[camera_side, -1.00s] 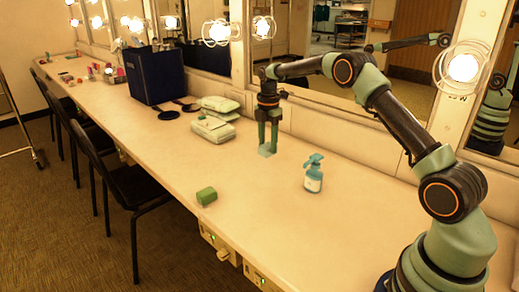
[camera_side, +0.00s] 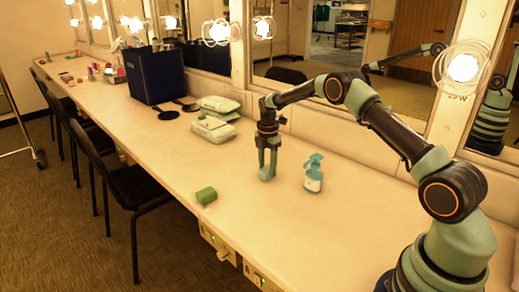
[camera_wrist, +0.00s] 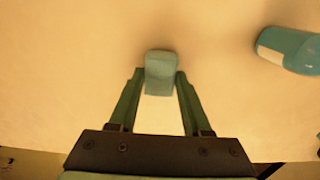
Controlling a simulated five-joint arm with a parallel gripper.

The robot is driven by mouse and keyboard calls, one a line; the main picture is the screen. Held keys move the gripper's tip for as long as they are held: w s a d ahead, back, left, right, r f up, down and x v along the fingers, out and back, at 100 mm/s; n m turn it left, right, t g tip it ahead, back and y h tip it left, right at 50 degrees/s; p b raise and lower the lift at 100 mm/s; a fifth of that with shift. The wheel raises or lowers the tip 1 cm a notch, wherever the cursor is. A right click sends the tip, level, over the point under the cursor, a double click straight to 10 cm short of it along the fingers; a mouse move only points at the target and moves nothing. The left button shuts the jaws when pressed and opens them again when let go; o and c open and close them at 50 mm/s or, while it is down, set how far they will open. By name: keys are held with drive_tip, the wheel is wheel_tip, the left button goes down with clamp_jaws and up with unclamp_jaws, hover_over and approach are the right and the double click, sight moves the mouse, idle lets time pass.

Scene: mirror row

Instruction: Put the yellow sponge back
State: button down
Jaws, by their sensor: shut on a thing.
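My gripper (camera_side: 267,170) is shut on a blue-grey block (camera_wrist: 161,72), pinched between its two fingertips in the wrist view. In the side view the block is at the tips, low over or on the counter; I cannot tell whether it touches. A green block (camera_side: 206,195) lies on the counter near the front edge, left of my gripper. No clearly yellow sponge shows in either view.
A teal spray bottle (camera_side: 313,175) stands just right of my gripper, and shows in the wrist view (camera_wrist: 288,48). The counter (camera_side: 240,215) is clear around the green block.

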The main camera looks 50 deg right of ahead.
drive_tip(key=shift+f, duration=0.15)
drive_tip(key=shift+c, duration=1.8)
unclamp_jaws()
